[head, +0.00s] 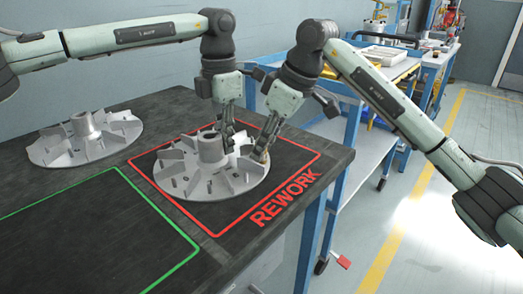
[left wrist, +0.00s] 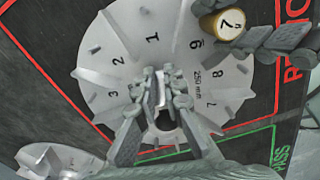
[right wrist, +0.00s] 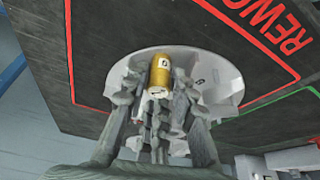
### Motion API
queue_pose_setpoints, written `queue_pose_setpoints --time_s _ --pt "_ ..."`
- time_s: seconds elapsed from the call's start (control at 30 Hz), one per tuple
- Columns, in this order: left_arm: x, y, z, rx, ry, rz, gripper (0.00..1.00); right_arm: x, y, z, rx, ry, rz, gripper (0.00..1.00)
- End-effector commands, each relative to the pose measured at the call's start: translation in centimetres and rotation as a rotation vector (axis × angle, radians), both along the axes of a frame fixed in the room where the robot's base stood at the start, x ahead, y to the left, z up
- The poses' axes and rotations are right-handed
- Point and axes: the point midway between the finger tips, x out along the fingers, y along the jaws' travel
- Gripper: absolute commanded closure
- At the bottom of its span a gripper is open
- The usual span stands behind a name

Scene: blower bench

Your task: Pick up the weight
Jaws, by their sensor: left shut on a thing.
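The weight is a small brass-coloured cylinder with a pale top marked 7 in the left wrist view (left wrist: 231,24); it also shows in the right wrist view (right wrist: 160,76). It is at the rim of the grey finned impeller (head: 215,186) in the red REWORK outline. My left gripper (head: 228,143) is shut on a fin of this impeller, near its hub; the left wrist view shows the fingers around it (left wrist: 161,88). My right gripper (head: 262,152) is low over the rim, its fingers apart beside the weight (right wrist: 158,110). In the head view the fingers mostly hide the weight.
A second finned impeller (head: 85,138) lies at the back left of the dark bench. The green outlined area (head: 90,240) at the front is empty. A blue cart (head: 385,75) with trays stands beyond the bench. The two grippers are close together.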

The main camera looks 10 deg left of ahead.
Motion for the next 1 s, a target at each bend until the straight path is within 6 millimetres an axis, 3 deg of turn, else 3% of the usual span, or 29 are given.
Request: queue_pose_setpoints --time_s 0.1,0.47,1.0 --pt "-0.3 0.3 -0.7 0.009 0.015 0.001 1.0 0.0 0.0 0.0 0.0 0.0 0.0 0.88" --pt "-0.3 0.3 -0.7 0.01 0.016 0.001 1.0 0.0 0.0 0.3 0.001 -0.001 0.0 0.88" --pt "-0.3 0.3 -0.7 0.01 0.016 0.001 1.0 0.0 0.0 9.2 0.001 -0.002 0.001 0.88"
